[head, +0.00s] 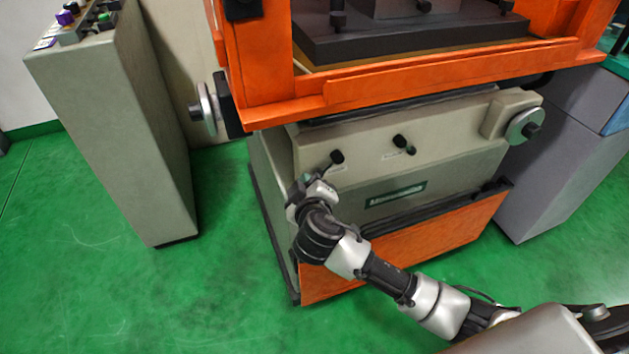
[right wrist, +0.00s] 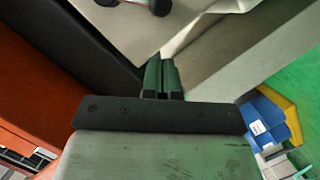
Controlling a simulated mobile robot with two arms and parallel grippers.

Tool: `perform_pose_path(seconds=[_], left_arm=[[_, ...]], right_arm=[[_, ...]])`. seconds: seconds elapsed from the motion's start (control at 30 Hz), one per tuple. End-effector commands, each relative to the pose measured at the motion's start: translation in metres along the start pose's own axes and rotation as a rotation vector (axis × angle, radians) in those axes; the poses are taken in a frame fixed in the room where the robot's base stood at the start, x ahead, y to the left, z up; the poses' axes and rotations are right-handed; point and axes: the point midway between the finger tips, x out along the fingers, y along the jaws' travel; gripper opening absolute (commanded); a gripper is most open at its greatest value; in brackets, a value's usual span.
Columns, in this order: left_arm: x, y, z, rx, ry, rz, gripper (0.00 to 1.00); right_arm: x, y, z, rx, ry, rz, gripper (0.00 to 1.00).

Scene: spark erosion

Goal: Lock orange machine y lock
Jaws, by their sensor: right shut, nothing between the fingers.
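The orange machine (head: 400,83) stands in front of me in the head view, with a grey-beige front panel (head: 440,160) below its orange tank. Two small black lock levers are on that panel, a left one (head: 337,157) and a right one (head: 401,142). Their labels are too small to read, so I cannot tell which is the y lock. My right gripper (head: 311,178) is shut and empty, just below and left of the left lever. In the right wrist view its closed fingers (right wrist: 162,78) point toward the panel, and a black lever knob (right wrist: 159,6) shows at the top edge.
A handwheel (head: 524,126) sits on the panel's right side and another (head: 206,110) at the left. A beige control console (head: 115,130) stands left, and a grey cabinet (head: 565,150) stands right. The green floor (head: 200,285) is clear at front left.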

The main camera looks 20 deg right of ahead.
Motion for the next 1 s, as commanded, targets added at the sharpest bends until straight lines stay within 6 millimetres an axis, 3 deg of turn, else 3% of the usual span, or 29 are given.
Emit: perform_pose_path(seconds=[0.1, 0.3, 1.0], left_arm=[[-0.005, -0.001, -0.007, -0.001, 0.007, -0.001, 0.74], [-0.015, -0.001, -0.016, -0.002, 0.012, -0.002, 0.74], [-0.018, -0.002, -0.017, -0.003, 0.009, -0.003, 0.74]], right_arm=[[0.021, -0.001, 0.009, -0.005, -0.003, 0.001, 0.0], [0.037, -0.001, 0.025, -0.002, -0.002, 0.0, 0.0], [0.041, -0.002, 0.032, -0.032, -0.002, 0.009, 0.0]])
